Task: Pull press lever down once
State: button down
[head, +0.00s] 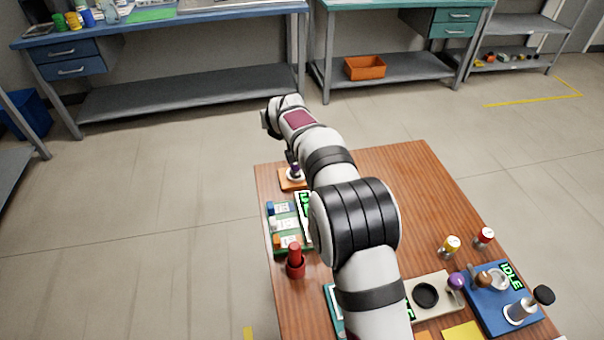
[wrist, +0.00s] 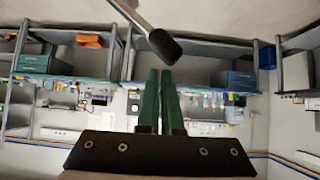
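A lever with a silver rod and a black knob (wrist: 163,46) shows at the top of the wrist view, just beyond the fingertips. It looks apart from them, and its base is out of that view. My gripper (wrist: 160,72) has two green fingers close together, with nothing visible between them. In the head view my arm hides the gripper and whatever is by it. A blue device (head: 484,318) with an IDLE display, a silver post and a black knob (head: 544,295) stands at the table's near right; I cannot tell whether that is the same knob.
The wooden table (head: 400,180) is bare at its far right. A beige device (head: 446,285), a yellow-topped vial (head: 450,245) and a red-topped vial (head: 484,237) stand at the right.

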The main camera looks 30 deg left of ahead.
jog(key=shift+f, duration=0.15)
jog(key=shift+s+a+f, duration=0.5)
jog(key=shift+f, duration=0.3)
jog(key=shift+s+a+f, duration=0.2)
jog(key=shift+f, duration=0.25)
jog(key=shift+s+a+f, duration=0.2)
jog(key=shift+f, duration=0.35)
jog(key=shift+s+a+f, duration=0.15)
jog(key=shift+f, duration=0.3)
jog(key=shift+s+a+f, duration=0.1)
jog(key=shift+s+f, duration=0.05)
jog(key=shift+f, duration=0.25)
jog(key=shift+s+a+f, duration=0.1)
jog(key=shift+f, duration=0.4)
jog(key=shift+s+a+f, duration=0.1)
jog(key=shift+f, duration=0.4)
